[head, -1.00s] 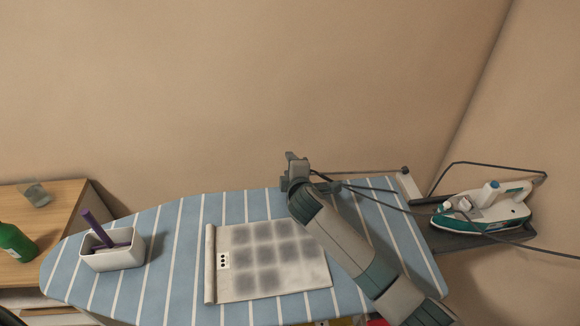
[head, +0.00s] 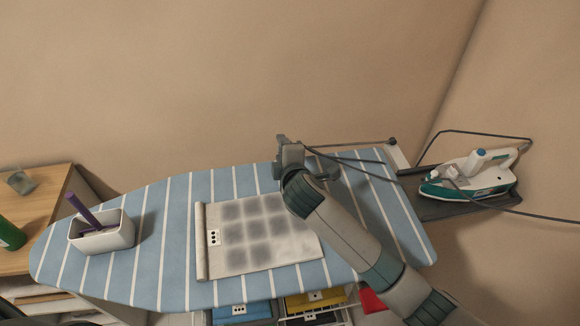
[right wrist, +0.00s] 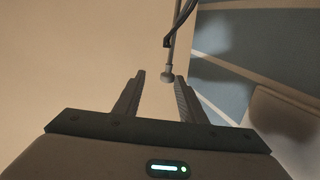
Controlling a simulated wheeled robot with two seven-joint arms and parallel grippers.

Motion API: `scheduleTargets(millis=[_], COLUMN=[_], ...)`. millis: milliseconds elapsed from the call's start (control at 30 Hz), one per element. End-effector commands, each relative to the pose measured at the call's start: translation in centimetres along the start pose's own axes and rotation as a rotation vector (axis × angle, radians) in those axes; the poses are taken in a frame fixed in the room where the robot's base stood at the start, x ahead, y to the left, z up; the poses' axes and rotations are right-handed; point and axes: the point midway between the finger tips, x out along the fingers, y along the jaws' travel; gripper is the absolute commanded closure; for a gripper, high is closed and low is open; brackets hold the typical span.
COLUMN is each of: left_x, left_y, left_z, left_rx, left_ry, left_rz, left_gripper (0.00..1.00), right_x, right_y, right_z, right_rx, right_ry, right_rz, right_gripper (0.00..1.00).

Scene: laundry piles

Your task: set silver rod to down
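The silver rod (head: 355,145) is thin and runs along the back of the ironing board (head: 175,215), nearly level in the head view, with one end at a dark joint near the board's right end. In the right wrist view its round knob end (right wrist: 167,74) lies just beyond the fingertips, about between them, and the rod (right wrist: 174,45) runs up and away beside a dark cord. My right gripper (head: 281,140) is at the board's back edge, by the rod's left end. It is open and empty in the right wrist view (right wrist: 160,76). My left gripper is not in view.
A teal and white iron (head: 470,175) rests on a dark stand (head: 455,208) at the right, its cord crossing the back. A grey-patterned cloth (head: 300,258) lies on the board. A white container (head: 105,240) stands left. Wall is close behind; colored bins are below.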

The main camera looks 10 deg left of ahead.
Motion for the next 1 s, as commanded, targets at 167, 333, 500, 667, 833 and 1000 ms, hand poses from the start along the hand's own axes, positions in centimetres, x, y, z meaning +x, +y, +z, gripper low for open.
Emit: scheduleTargets(millis=[167,333,500,667,833,1000], left_x=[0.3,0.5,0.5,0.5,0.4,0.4], left_y=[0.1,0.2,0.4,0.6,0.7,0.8], left_z=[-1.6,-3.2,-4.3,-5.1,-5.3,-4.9], left_rx=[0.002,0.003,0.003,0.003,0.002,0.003], left_ry=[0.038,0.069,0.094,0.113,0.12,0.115], left_rz=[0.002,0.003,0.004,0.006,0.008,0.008], left_gripper=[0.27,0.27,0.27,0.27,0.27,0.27], right_x=[-3.0,-5.9,-8.3,-9.7,-10.1,-10.1], right_y=[-0.1,-0.1,-0.1,-0.1,-0.1,-0.1], right_z=[0.0,0.0,0.0,0.0,0.0,0.0], right_rx=[0.001,0.001,0.0,-0.001,0.0,0.0], right_ry=[0.001,0.002,0.001,0.0,0.0,0.0], right_rz=[0.001,0.001,0.0,-0.001,-0.001,-0.001], right_gripper=[0.63,0.63,0.63,0.63,0.63,0.63])
